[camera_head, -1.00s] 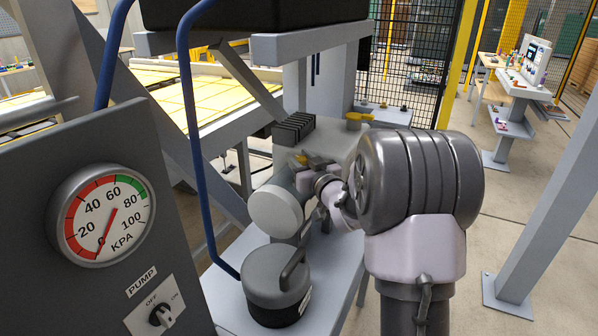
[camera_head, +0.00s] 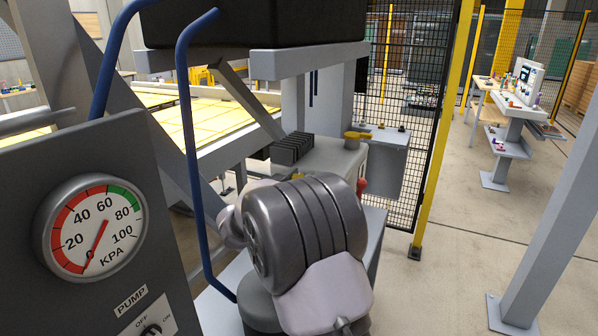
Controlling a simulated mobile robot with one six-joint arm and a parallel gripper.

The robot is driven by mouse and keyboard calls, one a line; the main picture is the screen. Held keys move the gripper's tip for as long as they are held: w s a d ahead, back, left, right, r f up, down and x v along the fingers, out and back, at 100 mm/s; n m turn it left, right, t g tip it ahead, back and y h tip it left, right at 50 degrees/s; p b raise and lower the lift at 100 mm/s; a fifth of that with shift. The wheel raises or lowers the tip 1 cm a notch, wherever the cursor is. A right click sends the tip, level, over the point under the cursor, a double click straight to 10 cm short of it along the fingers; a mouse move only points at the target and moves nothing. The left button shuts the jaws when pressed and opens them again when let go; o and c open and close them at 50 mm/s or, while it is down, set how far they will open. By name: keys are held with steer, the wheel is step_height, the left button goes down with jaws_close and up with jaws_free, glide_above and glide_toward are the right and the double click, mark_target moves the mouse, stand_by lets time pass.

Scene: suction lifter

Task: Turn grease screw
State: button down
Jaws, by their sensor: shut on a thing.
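My own large grey arm joint fills the lower middle of the head view, in front of the pump unit. My gripper is hidden behind it, so its jaws and what they hold do not show. A small yellow part (camera_head: 297,175) peeks out just above my arm; I cannot tell if it is the grease screw. A red-tipped part (camera_head: 361,187) shows just right of my arm.
A pressure gauge (camera_head: 92,227) reads near 0 on the panel at left, above a pump switch (camera_head: 151,331) cut by the lower edge. A blue bent tube (camera_head: 190,150) stands left of my arm. A grey post (camera_head: 560,200) rises at right, with open floor before it.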

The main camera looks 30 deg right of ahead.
mark_target(300, 176)
steer(key=m+g+h+p, duration=0.1)
steer(key=m+g+p, duration=0.1)
steer(key=g, duration=0.1)
steer(key=m+g+h+p, duration=0.1)
steer(key=g, duration=0.1)
steer(key=shift+r+m+h, duration=0.3)
steer(key=m+g+p, duration=0.2)
steer(key=g, duration=0.1)
steer(key=m+g+p, duration=0.2)
steer(key=g, duration=0.1)
steer(key=shift+s+f+g+h, duration=0.1)
steer(key=shift+f+g+h, duration=0.05)
steer(key=shift+g+h, duration=0.15)
steer(key=shift+m+g+p, duration=0.4)
steer(key=shift+m+g, duration=0.1)
steer(key=shift+g, duration=0.2)
steer(key=c, duration=1)
jaws_free()
steer(key=shift+d, duration=0.15)
steer(key=shift+o, duration=0.2)
step_height(300, 176, up, 4)
steer(key=shift+f+p, duration=0.1)
steer(key=shift+p, duration=0.85)
steer(key=s+a+r+p, duration=0.1)
steer(key=s+a, duration=0.3)
steer(key=s, duration=1.1)
steer(key=shift+s+a+p, duration=0.25)
steer(key=shift+a+p, duration=0.05)
steer(key=shift+p, duration=0.5)
